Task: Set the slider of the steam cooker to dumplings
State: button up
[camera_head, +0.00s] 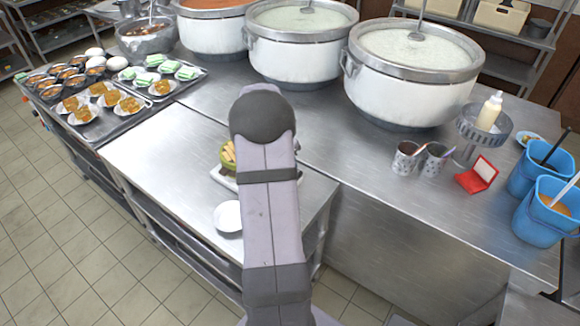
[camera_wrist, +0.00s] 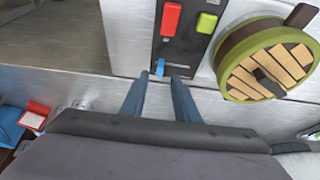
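The steam cooker shows in the wrist view as a metal surface (camera_wrist: 118,35) with a black control strip (camera_wrist: 156,52). On the strip are a red block (camera_wrist: 171,19), a green block (camera_wrist: 206,22) and a small blue knob (camera_wrist: 160,67) near its lower edge. I cannot read any labels, so which knob is the slider and its setting are unclear. Beside the strip is a round green-rimmed part with wooden slats (camera_wrist: 265,70). My gripper (camera_wrist: 160,78) is open, its two fingers apart, tips just short of the blue knob. In the head view my arm hides most of the cooker.
A white plate (camera_head: 228,217) lies close to my arm on the lower table. Large stockpots (camera_head: 300,58) stand behind. Trays of food (camera_head: 98,108) are at the left. Cups (camera_head: 406,160), a red box (camera_head: 478,176) and blue buckets (camera_head: 544,213) are at the right.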

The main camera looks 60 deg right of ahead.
jog(key=shift+p+x, duration=0.8)
jog(key=shift+x, duration=1.85)
grip_shut()
